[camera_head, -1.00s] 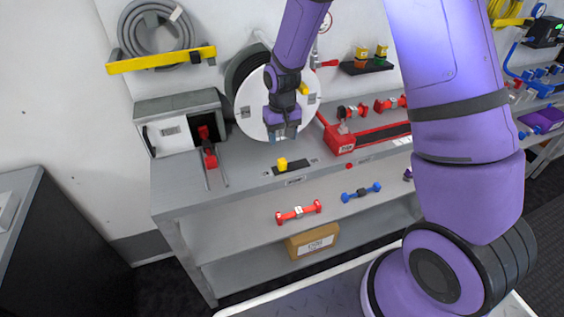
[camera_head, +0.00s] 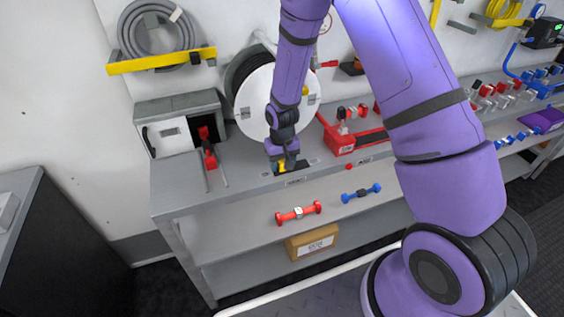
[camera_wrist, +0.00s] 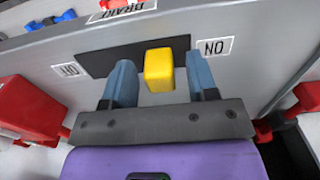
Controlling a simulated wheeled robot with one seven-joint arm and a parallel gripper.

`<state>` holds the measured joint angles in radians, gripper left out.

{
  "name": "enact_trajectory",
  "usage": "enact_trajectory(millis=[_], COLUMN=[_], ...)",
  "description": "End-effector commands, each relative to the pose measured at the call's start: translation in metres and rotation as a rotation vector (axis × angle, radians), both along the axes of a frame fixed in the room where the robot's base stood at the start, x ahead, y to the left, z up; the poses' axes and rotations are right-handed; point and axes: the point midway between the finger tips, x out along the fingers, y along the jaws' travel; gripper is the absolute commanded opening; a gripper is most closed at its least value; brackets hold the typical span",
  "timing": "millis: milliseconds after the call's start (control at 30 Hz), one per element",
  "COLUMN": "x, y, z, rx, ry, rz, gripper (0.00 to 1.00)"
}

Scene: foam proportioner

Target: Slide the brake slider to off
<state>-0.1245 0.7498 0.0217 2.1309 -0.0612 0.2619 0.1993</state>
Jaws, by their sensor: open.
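The yellow knob of the brake slider (camera_wrist: 159,70) stands on a black track plate (camera_wrist: 98,62), close to the ON label (camera_wrist: 213,47). The OFF label (camera_wrist: 68,70) is at the plate's other end. In the wrist view my gripper (camera_wrist: 162,78) is open, with one blue finger on each side of the knob. A gap shows on both sides of the knob. In the head view my gripper (camera_head: 283,163) is down at the bench's front edge and hides most of the knob; part of the black plate (camera_head: 299,165) shows to its right.
A reel with a white disc (camera_head: 252,107) stands behind my gripper. A red device (camera_head: 340,142) is on the bench to the right, and a grey box (camera_head: 178,120) to the left. Red (camera_head: 298,213) and blue (camera_head: 361,192) fittings lie on the shelf below.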

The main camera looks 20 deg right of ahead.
Motion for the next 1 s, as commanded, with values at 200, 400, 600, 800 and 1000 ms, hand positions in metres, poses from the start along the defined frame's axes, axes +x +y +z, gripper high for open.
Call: enact_trajectory(millis=[200, 400, 600, 800, 1000], x=[0.000, 0.000, 0.001, 0.001, 0.001], y=[0.000, 0.000, -0.011, -0.046, -0.064], z=[0.000, 0.000, 0.001, 0.001, 0.001], rx=[0.000, 0.000, 0.000, 0.001, 0.001], ry=[-0.001, -0.001, -0.001, -0.001, -0.002], rz=[0.000, 0.000, -0.003, -0.005, -0.003], gripper=[0.35, 0.00, 0.00, 0.00, 0.00])
